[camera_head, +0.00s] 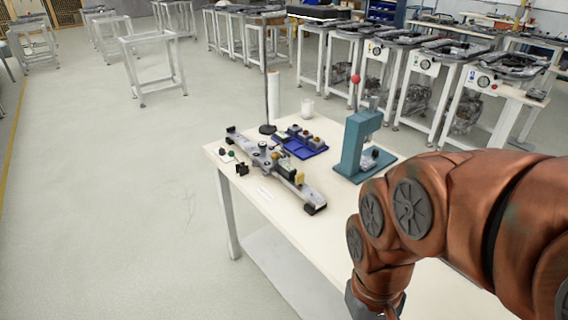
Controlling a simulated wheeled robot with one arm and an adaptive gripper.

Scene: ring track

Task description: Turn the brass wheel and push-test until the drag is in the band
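A long grey rail fixture (308,194) with dark ends lies diagonally on the white table (345,238). It carries a round grey hub (262,147), a dark green block (286,168) and a small yellow piece (299,178). I cannot pick out the brass wheel for certain; the parts near the hub are too small to tell. No drag reading or band is legible. My copper-coloured arm comes in from the right and bends down in front of the table. Its end runs off the bottom edge, so my gripper's fingers are not seen.
A blue tray (313,152) with several small blocks sits behind the rail. A teal press (353,148) with a red-knobbed lever stands to its right. A thin upright rod (266,90) and white cup (307,107) are at the back.

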